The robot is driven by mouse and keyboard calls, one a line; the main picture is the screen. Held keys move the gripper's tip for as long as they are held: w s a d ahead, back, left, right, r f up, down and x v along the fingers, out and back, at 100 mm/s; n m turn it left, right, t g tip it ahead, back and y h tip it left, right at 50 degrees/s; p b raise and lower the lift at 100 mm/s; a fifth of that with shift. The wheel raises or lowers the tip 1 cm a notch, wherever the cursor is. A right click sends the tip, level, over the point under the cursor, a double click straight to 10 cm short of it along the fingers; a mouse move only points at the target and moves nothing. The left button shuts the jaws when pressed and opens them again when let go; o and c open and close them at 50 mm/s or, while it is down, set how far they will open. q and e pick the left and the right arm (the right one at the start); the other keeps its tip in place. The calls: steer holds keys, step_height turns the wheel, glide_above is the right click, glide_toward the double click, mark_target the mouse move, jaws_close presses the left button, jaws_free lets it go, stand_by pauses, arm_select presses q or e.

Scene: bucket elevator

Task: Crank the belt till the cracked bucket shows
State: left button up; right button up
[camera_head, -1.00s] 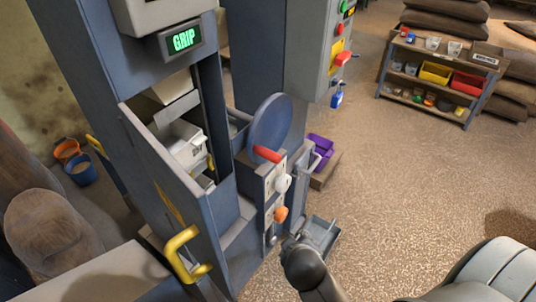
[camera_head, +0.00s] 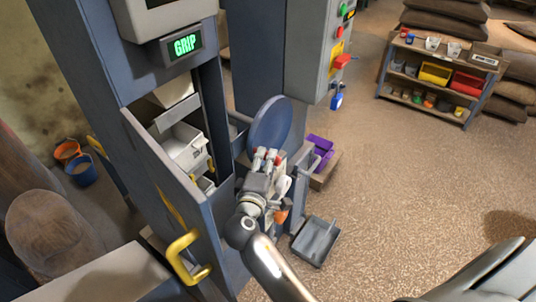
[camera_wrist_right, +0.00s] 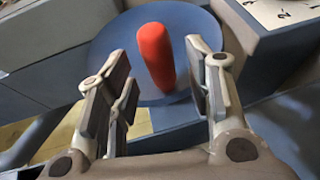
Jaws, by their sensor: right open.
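The red crank handle (camera_wrist_right: 157,58) stands up from the blue round crank disc (camera_head: 270,124). In the right wrist view it is between the fingers of my open right gripper (camera_wrist_right: 160,95), with gaps on both sides. In the head view my right gripper (camera_head: 266,158) covers most of the handle. A pale bucket (camera_head: 185,148) shows in the open hatch of the blue elevator housing (camera_head: 110,75); part of another shows below it. I cannot make out a crack on either. My left gripper is not in view.
The display (camera_head: 186,44) reads GRIP. The open hatch door (camera_head: 165,170) has a yellow handle (camera_head: 178,258). A control box (camera_head: 315,50) with a red knob is behind the crank. A grey tray (camera_head: 316,241) lies on the floor. Open floor lies to the right.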

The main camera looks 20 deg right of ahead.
steer(key=shift+p+x, duration=0.3)
steer(key=shift+x, duration=1.45)
jaws_close()
